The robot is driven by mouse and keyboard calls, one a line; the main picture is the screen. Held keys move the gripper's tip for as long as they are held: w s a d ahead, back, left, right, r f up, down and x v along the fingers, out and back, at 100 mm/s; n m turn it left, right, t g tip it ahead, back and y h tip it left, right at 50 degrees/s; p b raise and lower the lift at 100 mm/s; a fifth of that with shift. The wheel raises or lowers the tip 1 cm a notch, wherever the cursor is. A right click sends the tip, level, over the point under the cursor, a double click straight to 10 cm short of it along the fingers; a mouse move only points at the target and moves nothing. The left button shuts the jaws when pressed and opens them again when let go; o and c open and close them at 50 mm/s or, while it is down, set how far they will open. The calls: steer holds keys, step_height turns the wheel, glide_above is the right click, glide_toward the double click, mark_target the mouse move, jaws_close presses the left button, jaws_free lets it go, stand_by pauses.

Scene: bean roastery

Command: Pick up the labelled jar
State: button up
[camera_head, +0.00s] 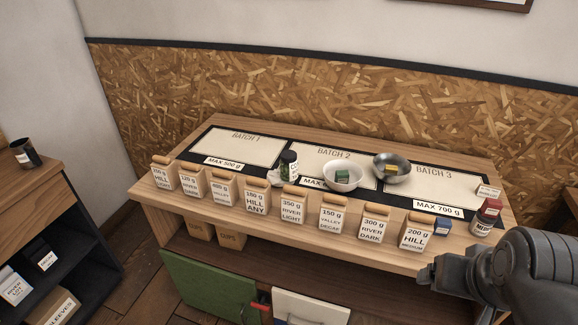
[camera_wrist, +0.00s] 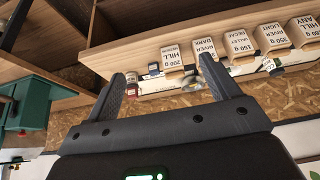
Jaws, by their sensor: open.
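A jar with a dark red lid and a white label (camera_head: 487,216) stands at the right end of the wooden table (camera_head: 300,230). In the wrist view a jar with a red band (camera_wrist: 132,86) shows near my left finger. A second jar, dark-lidded with a pale and green label (camera_head: 288,165), stands between the Batch 1 and Batch 2 areas. My gripper (camera_wrist: 165,68) is open with nothing visible between its fingers. In the head view my arm is at the lower right, in front of the table's right end.
A row of labelled bean bags (camera_head: 329,218) lines the table's front edge. A white bowl (camera_head: 342,176) and a metal bowl (camera_head: 391,167) hold small blocks. A blue box (camera_head: 443,226) sits left of the red-lidded jar. A small sign (camera_head: 488,191) stands behind it.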

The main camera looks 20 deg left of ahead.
steer(key=w+a+m+g+y, duration=0.2)
steer(key=w+a+m+y, duration=0.15)
steer(key=w+a, duration=0.55)
steer(key=m+g+y, duration=0.2)
steer(key=m+y, duration=0.4)
steer(key=m, duration=0.4)
glide_toward(289, 166)
steer(key=s+d+r, duration=0.3)
steer(key=s+d, duration=0.5)
steer(key=d, duration=0.1)
steer(key=w+a+f+m+y, duration=0.4)
steer(key=w+a+f+m, duration=0.3)
steer(key=w, duration=0.3)
steer(key=shift+n+t, duration=0.3)
steer(key=shift+n, duration=0.05)
steer(key=x, duration=1.1)
steer(key=shift+a+f, duration=0.15)
steer(key=shift+f, duration=0.3)
steer(key=shift+c, duration=0.2)
steer(key=c, duration=1.3)
